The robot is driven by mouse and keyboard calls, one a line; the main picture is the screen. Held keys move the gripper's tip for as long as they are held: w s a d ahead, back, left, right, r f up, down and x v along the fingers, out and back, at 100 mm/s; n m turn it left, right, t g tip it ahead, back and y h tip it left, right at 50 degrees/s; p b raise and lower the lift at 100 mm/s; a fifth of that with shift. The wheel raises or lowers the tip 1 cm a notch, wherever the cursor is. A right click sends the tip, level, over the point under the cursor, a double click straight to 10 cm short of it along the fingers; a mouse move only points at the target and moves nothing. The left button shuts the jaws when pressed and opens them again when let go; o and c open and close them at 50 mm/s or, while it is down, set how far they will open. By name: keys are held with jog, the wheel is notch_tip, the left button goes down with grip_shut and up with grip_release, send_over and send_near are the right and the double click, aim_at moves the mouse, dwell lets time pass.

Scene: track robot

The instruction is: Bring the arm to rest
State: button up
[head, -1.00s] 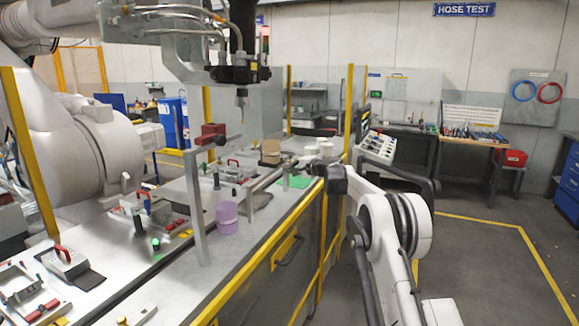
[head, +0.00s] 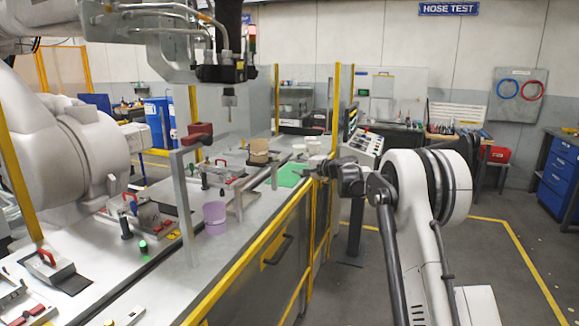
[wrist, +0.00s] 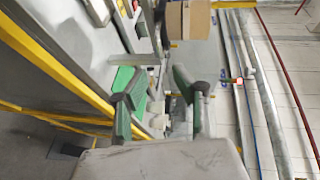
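My arm (head: 432,215) shows at the right of the head view, folded beside the yellow-edged bench. My gripper (head: 312,171) points left at the bench's far right edge, near a green mat (head: 290,176). In the wrist view the two dark-tipped green fingers of my gripper (wrist: 160,92) stand apart with nothing between them. The green mat (wrist: 124,80) lies behind the left finger there. The exact gap between the gripper and the bench is hard to tell.
A control panel (head: 362,147) stands just behind my gripper. The floor (head: 480,255) at the right is clear.

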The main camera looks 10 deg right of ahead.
jog(key=shift+s+d+r, duration=0.1)
jog(key=shift+s+d, duration=0.15)
jog(key=shift+s, duration=0.15)
jog(key=s+a+r+n+g+h, duration=0.15)
jog(key=s+a, duration=0.25)
jog(key=s, duration=0.6)
jog(key=s+a+r+n+g+h, duration=0.1)
jog(key=s+a+r+n+g, duration=0.2)
jog(key=s, duration=0.7)
jog(key=s+a+r+n+h, duration=0.1)
jog(key=s+a+r, duration=0.3)
jog(key=s, duration=0.6)
jog(key=s+f+n+h, duration=0.1)
jog(key=s+f, duration=0.4)
jog(key=s, duration=0.6)
jog(key=s+d+f+n+g+h+b, duration=0.1)
jog(key=s+f, duration=0.4)
jog(key=s, duration=0.7)
jog(key=s+d+f+n+g+h, duration=0.1)
jog(key=s+f, duration=0.5)
jog(key=s, duration=0.6)
jog(key=shift+s+n+h+b, duration=0.2)
jog(key=shift+n+h+b, duration=0.2)
jog(key=shift+n+h, duration=0.6)
